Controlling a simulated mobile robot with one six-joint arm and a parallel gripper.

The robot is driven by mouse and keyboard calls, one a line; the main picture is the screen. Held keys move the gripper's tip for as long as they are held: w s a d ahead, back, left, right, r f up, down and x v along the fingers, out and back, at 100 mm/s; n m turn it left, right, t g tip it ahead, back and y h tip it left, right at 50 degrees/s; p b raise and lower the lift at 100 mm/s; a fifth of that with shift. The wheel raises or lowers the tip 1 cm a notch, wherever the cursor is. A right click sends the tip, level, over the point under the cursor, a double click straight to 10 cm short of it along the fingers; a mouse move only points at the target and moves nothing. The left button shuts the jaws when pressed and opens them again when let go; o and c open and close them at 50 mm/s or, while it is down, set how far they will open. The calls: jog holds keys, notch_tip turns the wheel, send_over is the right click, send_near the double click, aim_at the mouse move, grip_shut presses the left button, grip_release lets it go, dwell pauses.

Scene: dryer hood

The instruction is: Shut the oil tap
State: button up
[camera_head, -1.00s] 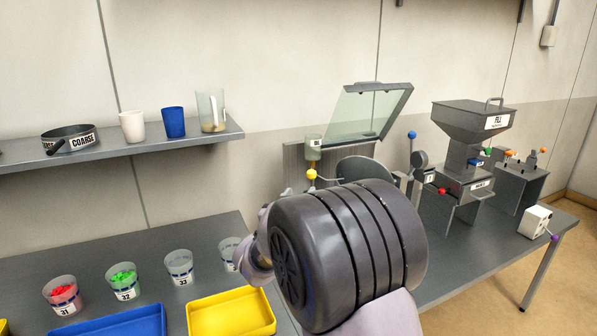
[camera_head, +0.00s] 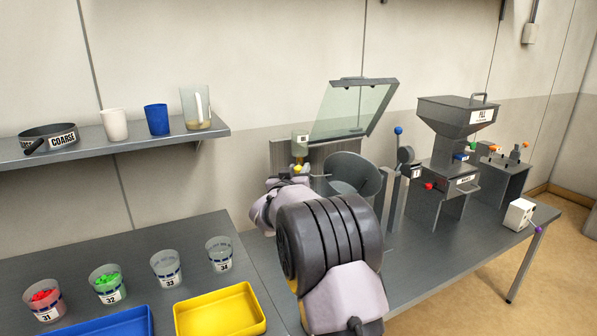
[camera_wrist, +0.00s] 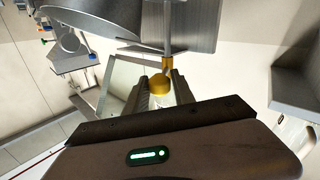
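The oil tap is a yellow knob (camera_head: 297,168) below a small clear oil cup (camera_head: 300,143), at the left of the machine with the raised glass lid. In the wrist view the yellow tap (camera_wrist: 160,84) lies between my two fingers, with a yellow fitting on a grey rod behind it. My gripper (camera_wrist: 160,80) looks open, one finger on each side of the knob; I cannot tell whether either finger touches it. In the head view my gripper (camera_head: 288,177) is right at the tap, and my wrist hides part of the machine's front.
A round grey drum (camera_head: 352,172) stands just right of the tap, under the tilted glass lid (camera_head: 352,108). A blue-knobbed lever (camera_head: 398,131) and the fill hopper (camera_head: 458,115) stand further right. Cups and a yellow tray (camera_head: 220,310) lie at the left.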

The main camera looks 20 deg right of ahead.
grip_shut()
dwell(1.1)
